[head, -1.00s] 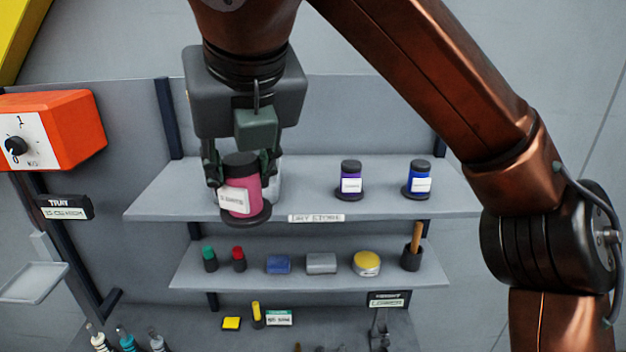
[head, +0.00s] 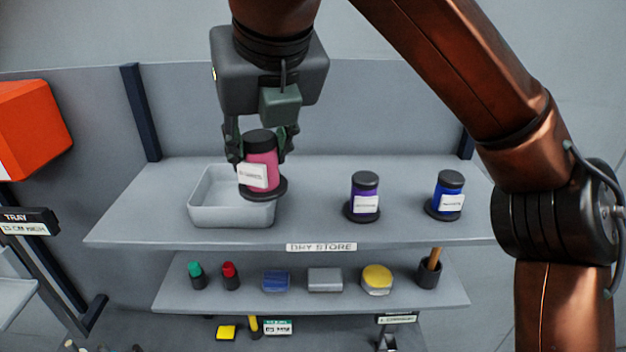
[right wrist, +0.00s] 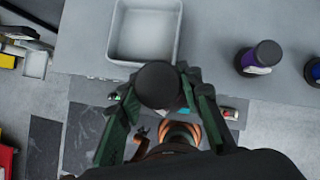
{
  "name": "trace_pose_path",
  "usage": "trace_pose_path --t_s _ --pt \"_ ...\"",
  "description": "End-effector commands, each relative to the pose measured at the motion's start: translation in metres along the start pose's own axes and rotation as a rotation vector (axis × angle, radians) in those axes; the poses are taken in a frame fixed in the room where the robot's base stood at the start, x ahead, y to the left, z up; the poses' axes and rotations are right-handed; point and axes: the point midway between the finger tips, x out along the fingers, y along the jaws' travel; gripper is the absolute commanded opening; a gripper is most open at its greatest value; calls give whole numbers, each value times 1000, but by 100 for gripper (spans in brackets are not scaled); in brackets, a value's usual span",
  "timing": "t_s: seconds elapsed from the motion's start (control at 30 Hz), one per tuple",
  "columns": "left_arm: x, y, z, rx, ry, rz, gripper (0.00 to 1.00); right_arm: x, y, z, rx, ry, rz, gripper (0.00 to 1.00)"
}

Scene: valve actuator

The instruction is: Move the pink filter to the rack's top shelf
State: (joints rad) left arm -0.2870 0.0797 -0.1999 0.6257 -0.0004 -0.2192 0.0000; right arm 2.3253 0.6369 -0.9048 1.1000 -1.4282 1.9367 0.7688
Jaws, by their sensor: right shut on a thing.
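The pink filter (head: 262,168) has a black cap, a black base and a white label. My right gripper (head: 263,150) is shut on it and holds it upright. In the head view it overlaps the right part of a grey open bin on the top shelf (head: 320,215). In the right wrist view the filter's black cap (right wrist: 158,84) sits between the fingers (right wrist: 160,95), just off the shelf's front edge and apart from the bin. My left gripper does not show.
The empty grey bin (head: 205,212) stands on the top shelf at left. A purple filter (head: 364,190) and a blue filter (head: 447,188) stand to its right. Clear shelf lies between bin and purple filter. The lower shelf (head: 430,295) holds several small items. An orange box (head: 35,125) is at left.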

Motion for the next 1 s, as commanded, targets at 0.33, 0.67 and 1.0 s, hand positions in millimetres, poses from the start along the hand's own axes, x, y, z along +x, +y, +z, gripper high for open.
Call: trace_pose_path --t_s 0.33,0.67,1.0 --pt "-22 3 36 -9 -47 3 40 58 -63 19 -8 4 5 6" --pt "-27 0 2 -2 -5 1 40 102 -90 12 -7 0 5 6" --pt "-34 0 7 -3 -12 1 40 137 -99 -4 -7 0 3 6"
